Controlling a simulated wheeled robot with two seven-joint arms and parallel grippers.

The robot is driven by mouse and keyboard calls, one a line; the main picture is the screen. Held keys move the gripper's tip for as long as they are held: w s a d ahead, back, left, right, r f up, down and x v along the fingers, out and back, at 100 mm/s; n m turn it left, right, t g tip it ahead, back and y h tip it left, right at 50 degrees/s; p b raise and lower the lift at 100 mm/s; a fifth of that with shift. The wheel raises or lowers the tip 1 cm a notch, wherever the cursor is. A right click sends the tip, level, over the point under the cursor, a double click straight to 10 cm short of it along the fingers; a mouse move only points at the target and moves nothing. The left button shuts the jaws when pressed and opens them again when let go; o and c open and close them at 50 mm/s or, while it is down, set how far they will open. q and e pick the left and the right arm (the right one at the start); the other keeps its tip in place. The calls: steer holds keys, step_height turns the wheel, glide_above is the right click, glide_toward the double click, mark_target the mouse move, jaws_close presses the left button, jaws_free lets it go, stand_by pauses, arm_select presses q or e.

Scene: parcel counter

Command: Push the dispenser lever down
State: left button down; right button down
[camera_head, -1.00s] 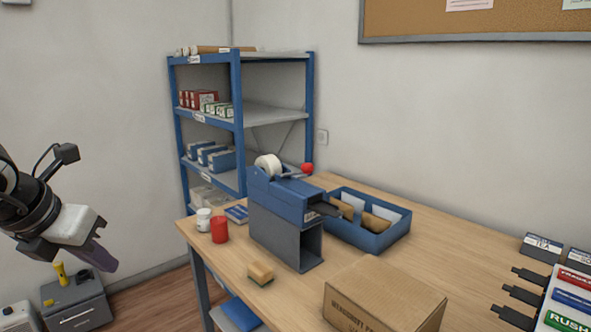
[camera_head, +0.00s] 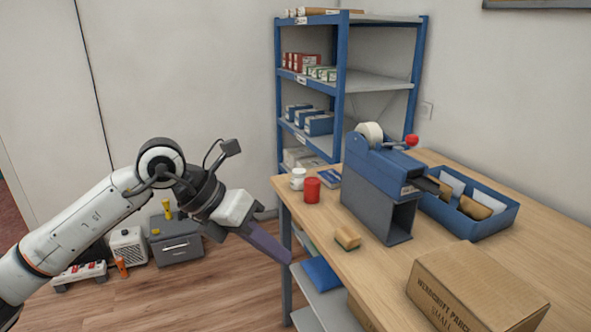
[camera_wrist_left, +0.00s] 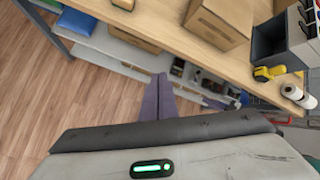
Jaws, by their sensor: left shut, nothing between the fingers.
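The blue tape dispenser (camera_head: 385,170) stands on a dark grey open-fronted stand (camera_head: 377,211) on the table. A white tape roll (camera_head: 369,134) sits at its top, and its lever ends in a red knob (camera_head: 412,140), which stands raised above the body. My left gripper (camera_head: 288,259) is shut and empty, left of the table's edge and well apart from the dispenser. Its closed purple-grey fingers (camera_wrist_left: 158,98) show in the left wrist view, below the tabletop's edge in the picture. The dispenser is not recognisable in the left wrist view. My right gripper is not in view.
On the wooden table (camera_head: 510,249) are a red cup (camera_head: 312,190), a white jar (camera_head: 298,179), a sponge (camera_head: 347,238), a cardboard box (camera_head: 475,290) and a blue tray (camera_head: 482,226). A lower shelf (camera_head: 332,305) lies under the table. A blue rack (camera_head: 341,90) stands behind.

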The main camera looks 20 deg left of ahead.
arm_select(q)
steer(key=s+d+n+h, duration=0.25)
steer(key=d+h, duration=0.25)
steer(key=d, duration=0.3)
steer(key=s+d+n+h, duration=0.2)
steer(key=s+d+h, duration=0.1)
steer(key=d+h, duration=0.35)
steer(key=w+a+f+n+t+y, duration=0.25)
steer(key=n+t, duration=0.35)
steer(key=n, duration=0.3)
steer(key=w+a+f+n+t+y, duration=0.1)
steer(key=a+f+n+t+y, duration=0.25)
steer(key=n+t, duration=0.4)
steer(key=s+a+f+n+g+y, duration=0.1)
steer(key=s+a+f+n+y, duration=0.15)
steer(key=f+n+y, duration=0.4)
steer(key=s+a+f+n+g+y, duration=0.1)
steer(key=a+f+n+g, duration=0.2)
steer(key=f, duration=0.6)
steer(key=s+a+f+n+g+y, duration=0.1)
steer(key=s+f+n+g, duration=0.4)
steer(key=s+f, duration=1.1)
steer(key=shift+f+n+y, duration=0.15)
steer(key=shift+n+y, duration=0.45)
steer(key=shift+n, duration=0.25)
